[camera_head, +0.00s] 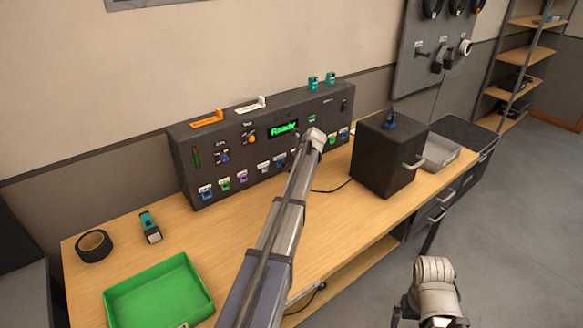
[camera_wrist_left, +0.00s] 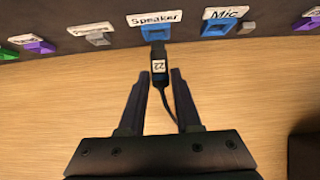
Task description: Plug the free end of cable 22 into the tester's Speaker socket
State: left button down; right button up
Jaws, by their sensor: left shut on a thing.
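The dark plug of cable 22 (camera_wrist_left: 158,66), with a white "22" tag, is between the fingers of my left gripper (camera_wrist_left: 161,74) in the left wrist view. Its tip meets the lower part of the blue Speaker socket (camera_wrist_left: 157,34); I cannot tell how deep it sits. Its black cable trails back between the fingers. The tester (camera_head: 215,175) is the dark box at the back of the table, with a green "Ready" display (camera_head: 284,129). My left arm reaches its front and hides the gripper and plug in the head view. My right gripper does not show.
The blue Mic socket (camera_wrist_left: 219,28) is just right of Speaker, and a grey socket (camera_wrist_left: 98,40) is to its left. A black box (camera_head: 375,165) with a handle stands right of the tester. A green tray (camera_head: 160,262), black tape roll (camera_head: 94,246) and teal-black item (camera_head: 150,228) lie at left.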

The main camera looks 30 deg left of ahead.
pick_arm(q)
jog(key=shift+w+a+r, duration=0.1)
jog(key=shift+w+a, duration=0.15)
jog(key=shift+a, duration=0.35)
jog(key=shift+w+a, duration=0.2)
jog(key=shift+a, duration=0.35)
dwell(1.7)
jog(key=c, duration=0.7)
grip_release()
jog(key=shift+o, duration=0.9)
jog(key=shift+d, duration=0.1)
jog(key=p+v, duration=0.6)
jog(key=v, duration=0.1)
jog(key=shift+s+d+r, duration=0.15)
jog(key=shift+r, duration=0.1)
